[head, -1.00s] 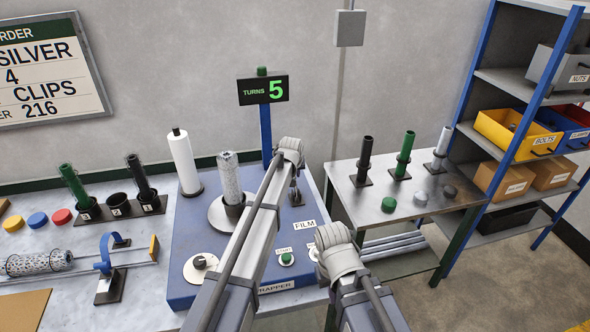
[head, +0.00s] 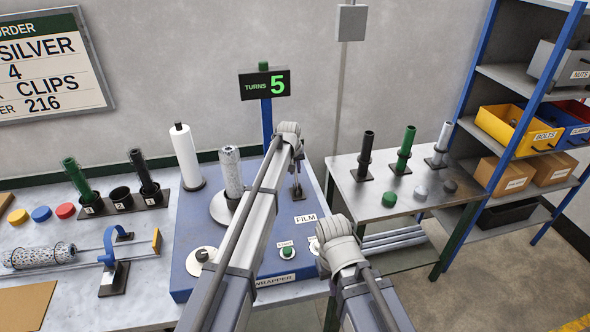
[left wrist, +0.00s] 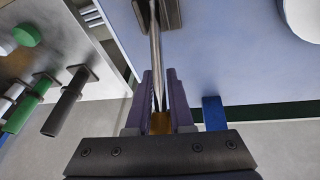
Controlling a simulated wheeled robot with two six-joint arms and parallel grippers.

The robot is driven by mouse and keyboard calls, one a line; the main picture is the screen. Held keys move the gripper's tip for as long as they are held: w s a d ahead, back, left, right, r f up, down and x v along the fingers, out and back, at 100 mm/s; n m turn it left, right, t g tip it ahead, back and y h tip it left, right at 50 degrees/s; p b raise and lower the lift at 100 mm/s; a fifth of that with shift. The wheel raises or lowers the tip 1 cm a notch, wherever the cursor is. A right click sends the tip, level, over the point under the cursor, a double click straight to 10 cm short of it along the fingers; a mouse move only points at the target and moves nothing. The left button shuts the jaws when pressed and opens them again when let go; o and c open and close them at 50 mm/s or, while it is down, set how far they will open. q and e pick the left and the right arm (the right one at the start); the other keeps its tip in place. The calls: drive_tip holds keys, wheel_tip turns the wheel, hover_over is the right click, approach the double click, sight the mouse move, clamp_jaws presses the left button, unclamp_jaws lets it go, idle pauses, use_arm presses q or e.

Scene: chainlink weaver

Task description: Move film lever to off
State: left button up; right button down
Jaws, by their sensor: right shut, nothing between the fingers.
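The blue wrapper machine (head: 185,270) has a "FILM" label (head: 305,218) on its top, with the film lever's dark base (head: 297,192) just behind it. In the left wrist view the film lever's metal rod (left wrist: 155,40) runs from its base down between my left gripper's fingers (left wrist: 160,85). An amber knob (left wrist: 160,123) sits deep between them, and both fingers lie close against it. In the head view my left arm's wrist covers most of this gripper and the lever's upper part. My right gripper (head: 335,240) is beside the machine's right edge, its fingers hidden by the wrist.
The wrapper carries a white film roll (head: 186,158), a silver wrapped roll (head: 231,172), a green start button (head: 287,252) and a dial (head: 201,256). A "TURNS 5" display (head: 265,84) stands behind. A metal table (head: 350,195) with posts is to the right.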

use_arm(q)
drive_tip(key=o, duration=0.4)
drive_tip(key=shift+w+a, duration=0.15)
drive_tip(key=shift+w, duration=0.3)
drive_tip(key=shift+s, duration=0.1)
drive_tip(key=shift+s+r, duration=0.1)
drive_tip(key=p+v, duration=0.7)
drive_tip(key=shift+r, duration=0.25)
